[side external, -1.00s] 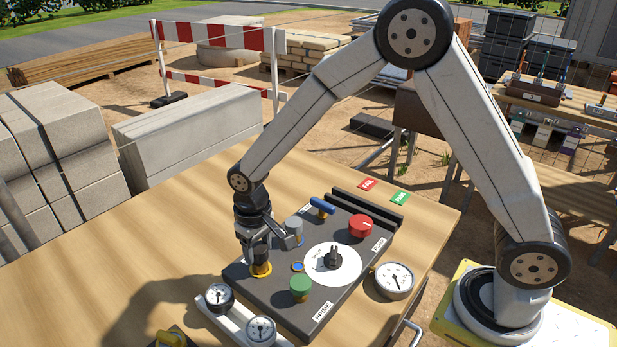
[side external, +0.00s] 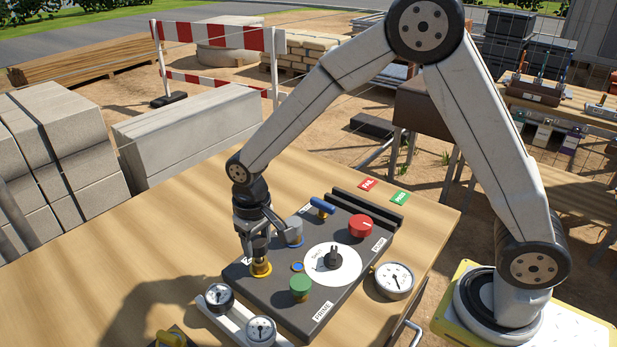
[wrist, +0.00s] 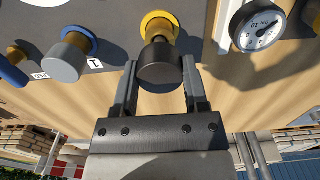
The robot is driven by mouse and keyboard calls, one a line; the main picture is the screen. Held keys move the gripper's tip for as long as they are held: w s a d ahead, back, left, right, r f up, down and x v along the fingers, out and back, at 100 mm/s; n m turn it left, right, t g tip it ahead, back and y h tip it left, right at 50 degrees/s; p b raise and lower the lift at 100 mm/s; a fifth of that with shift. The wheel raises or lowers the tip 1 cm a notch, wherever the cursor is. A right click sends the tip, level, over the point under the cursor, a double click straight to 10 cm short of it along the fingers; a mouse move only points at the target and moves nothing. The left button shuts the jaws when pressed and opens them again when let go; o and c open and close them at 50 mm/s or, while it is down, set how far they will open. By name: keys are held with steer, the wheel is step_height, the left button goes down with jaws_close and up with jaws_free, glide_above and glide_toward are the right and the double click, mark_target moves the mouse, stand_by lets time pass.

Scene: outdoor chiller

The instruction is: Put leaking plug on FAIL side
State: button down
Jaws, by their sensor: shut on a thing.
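My gripper (side external: 263,240) is over the near-left corner of the dark test panel (side external: 240,279), its fingers shut on a dark round plug (wrist: 160,68). In the side view the plug (side external: 260,247) stands upright above a yellow ring (side external: 261,269) on the panel. The wrist view shows the yellow ring (wrist: 160,22) just beyond the plug; I cannot tell whether the plug's lower end is still seated in it. A red FAIL tag (side external: 367,184) and a green PASS tag (side external: 400,197) lie on the table behind the black slotted rail (side external: 367,210).
A grey plug (side external: 294,229) on a blue ring stands close to my gripper. The panel also carries a blue-handled valve (side external: 321,207), a red knob (side external: 360,226), a white dial (side external: 325,270) and a green knob (side external: 300,287). Gauges (side external: 395,281) stand beside it. The table's left is clear.

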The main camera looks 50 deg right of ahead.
mark_target(257, 241)
steer(key=shift+r, duration=2)
steer(key=c, duration=0.8)
jaws_free()
jaws_close()
